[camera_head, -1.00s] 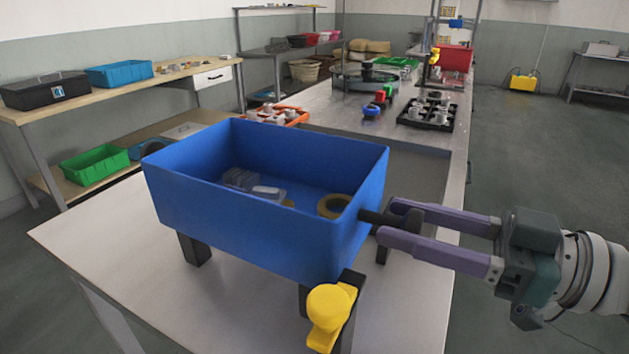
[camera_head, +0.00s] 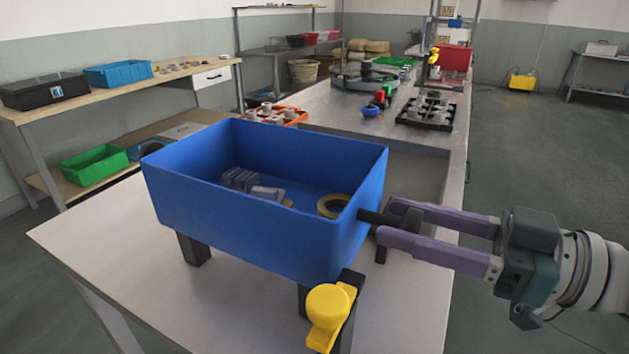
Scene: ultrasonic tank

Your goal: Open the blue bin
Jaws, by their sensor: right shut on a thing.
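The blue bin (camera_head: 240,222) stands on short black legs on the light table in the middle of the view. A yellow knob-like part (camera_head: 328,312) sits at the bin's near right corner. My left gripper is not in view.
The bare tabletop (camera_head: 95,235) is free left of the bin. Behind it are an orange tray (camera_head: 276,113) and a black tray of parts (camera_head: 428,110). A side bench at left holds a black box (camera_head: 45,90) and a light blue bin (camera_head: 118,74).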

